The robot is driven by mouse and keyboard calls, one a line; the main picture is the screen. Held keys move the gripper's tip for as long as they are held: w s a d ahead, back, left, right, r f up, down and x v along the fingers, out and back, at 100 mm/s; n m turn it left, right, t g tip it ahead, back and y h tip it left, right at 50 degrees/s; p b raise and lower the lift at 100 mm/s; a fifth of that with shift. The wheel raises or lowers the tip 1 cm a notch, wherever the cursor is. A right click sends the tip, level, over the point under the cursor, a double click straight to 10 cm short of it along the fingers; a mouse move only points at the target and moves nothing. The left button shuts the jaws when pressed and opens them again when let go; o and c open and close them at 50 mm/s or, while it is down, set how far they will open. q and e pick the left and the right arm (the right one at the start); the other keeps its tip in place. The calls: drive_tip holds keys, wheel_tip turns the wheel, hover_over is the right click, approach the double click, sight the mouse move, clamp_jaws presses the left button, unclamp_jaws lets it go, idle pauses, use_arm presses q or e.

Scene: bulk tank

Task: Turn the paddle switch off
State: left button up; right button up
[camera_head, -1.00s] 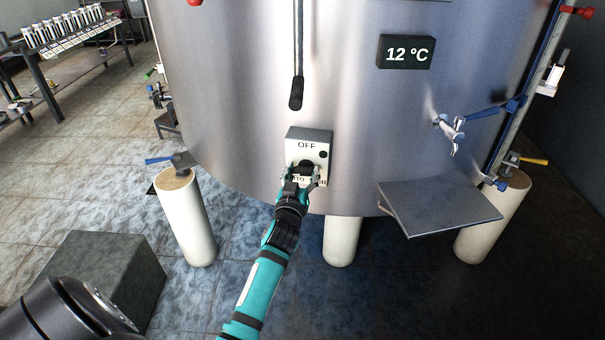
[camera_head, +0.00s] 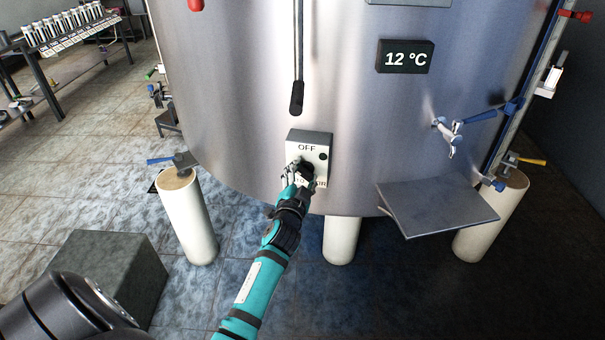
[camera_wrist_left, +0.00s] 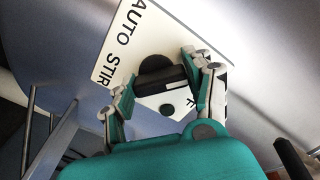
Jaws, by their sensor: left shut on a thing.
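The paddle switch is on a pale box (camera_head: 322,143) fixed low on the front of the steel tank. The box face reads "OFF" at the top, with a partly covered label below that reads "AUTO STIR" in the left wrist view. My left gripper (camera_head: 303,174) is at the box and covers most of the switch in the head view. In the left wrist view its two fingers (camera_wrist_left: 158,84) are shut on the black paddle (camera_wrist_left: 162,82), one on each side. A dark round base shows behind the paddle. My right gripper is not in view.
A black-tipped rod (camera_head: 297,98) hangs just above the box. A steel shelf (camera_head: 440,208) and a tap (camera_head: 450,138) stick out at the right. Tank legs (camera_head: 188,222) stand on both sides. A grey block (camera_head: 105,270) sits at lower left.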

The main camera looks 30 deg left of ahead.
use_arm(q)
drive_tip(key=m, duration=0.4)
drive_tip(key=shift+r+m, duration=0.15)
drive_tip(key=shift+m, duration=0.15)
drive_tip(key=shift+d+m+p, duration=0.15)
drive_tip(key=shift+m+p, duration=0.35)
drive_tip(key=shift+m, duration=2.1)
drive_tip(key=o, duration=1.2)
drive_tip(key=shift+w, duration=0.1)
drive_tip(key=v, duration=1.2)
